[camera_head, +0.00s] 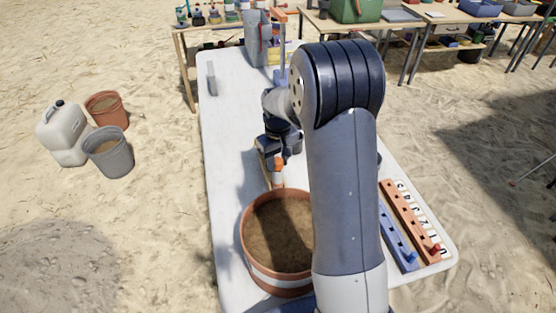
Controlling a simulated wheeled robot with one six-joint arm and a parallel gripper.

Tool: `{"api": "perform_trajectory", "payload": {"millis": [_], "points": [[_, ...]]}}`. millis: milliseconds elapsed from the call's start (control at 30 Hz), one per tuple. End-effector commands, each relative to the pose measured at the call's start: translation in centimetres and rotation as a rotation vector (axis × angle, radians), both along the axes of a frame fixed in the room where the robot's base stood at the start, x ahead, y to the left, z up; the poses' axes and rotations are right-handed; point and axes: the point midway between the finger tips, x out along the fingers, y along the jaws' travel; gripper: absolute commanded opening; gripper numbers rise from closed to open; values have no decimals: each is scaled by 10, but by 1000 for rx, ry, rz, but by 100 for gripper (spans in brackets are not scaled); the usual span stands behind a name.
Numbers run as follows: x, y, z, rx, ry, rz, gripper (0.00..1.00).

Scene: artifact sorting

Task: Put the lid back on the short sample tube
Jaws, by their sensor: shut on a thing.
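My gripper (272,163) is low over the white table, just behind the brown pot, at the end of my bent arm. It is shut on a small orange piece (278,169), which may be the lid. A paler part shows just below the orange, close to the pot's far rim. I cannot tell whether that is the short sample tube, nor whether the two touch. My arm hides much of the table's middle and right.
A terracotta pot of soil (247,241) stands at the table's front. A grey container (255,40) stands at the back. The white table's (224,130) left side is mostly clear.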

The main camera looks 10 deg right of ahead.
Motion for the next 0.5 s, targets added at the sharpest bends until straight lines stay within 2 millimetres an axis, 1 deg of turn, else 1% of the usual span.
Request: {"api": "perform_trajectory", "payload": {"millis": [333,367,500], "points": [[0,0,0,0,0,0,10],[0,0,0,0,0,0,31],[0,0,0,0,0,0,43]]}}
